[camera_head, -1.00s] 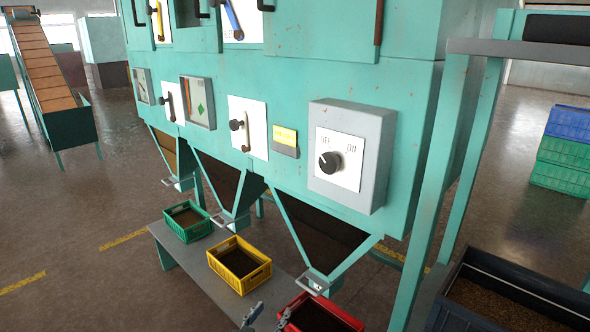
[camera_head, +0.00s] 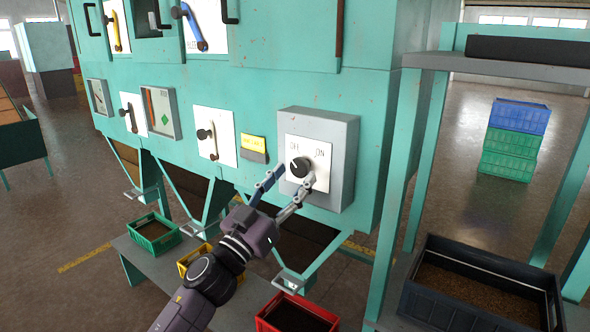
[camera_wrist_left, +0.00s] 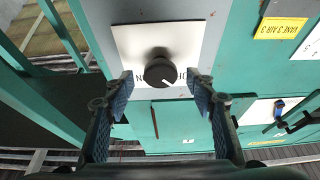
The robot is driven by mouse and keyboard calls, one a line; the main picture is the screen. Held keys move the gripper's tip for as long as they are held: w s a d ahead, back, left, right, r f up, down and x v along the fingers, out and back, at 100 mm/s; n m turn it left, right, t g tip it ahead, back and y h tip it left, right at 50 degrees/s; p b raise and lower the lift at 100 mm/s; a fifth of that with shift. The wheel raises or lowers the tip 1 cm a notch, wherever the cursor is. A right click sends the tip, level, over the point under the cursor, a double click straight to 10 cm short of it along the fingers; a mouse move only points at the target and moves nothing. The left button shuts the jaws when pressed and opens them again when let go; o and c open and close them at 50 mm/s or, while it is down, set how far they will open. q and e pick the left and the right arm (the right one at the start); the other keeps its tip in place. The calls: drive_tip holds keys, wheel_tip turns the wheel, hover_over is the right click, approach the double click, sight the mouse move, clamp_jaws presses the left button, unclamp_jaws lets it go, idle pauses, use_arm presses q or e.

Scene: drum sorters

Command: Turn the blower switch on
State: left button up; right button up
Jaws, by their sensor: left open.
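The blower switch is a round black knob (camera_head: 300,167) on a white plate (camera_head: 321,158) marked OFF and ON, on a grey box (camera_head: 348,140). In the left wrist view the knob (camera_wrist_left: 160,71) appears upside down, and its white mark points toward the OFF side. My left gripper (camera_head: 296,174) is open in front of the plate. In the left wrist view its fingers (camera_wrist_left: 160,78) stand on either side of the knob, with a gap at each side. My right gripper is not in view.
The switch box is on a teal machine (camera_head: 240,95) with levers and hoppers. Below are green (camera_head: 153,233), yellow (camera_head: 186,262) and red (camera_head: 297,314) crates. A teal post (camera_head: 401,170) and a dark bin (camera_head: 480,286) stand to the right.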

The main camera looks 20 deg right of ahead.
use_arm(q)
drive_tip(key=shift+x, duration=1.05)
drive_tip(key=c, duration=1.2)
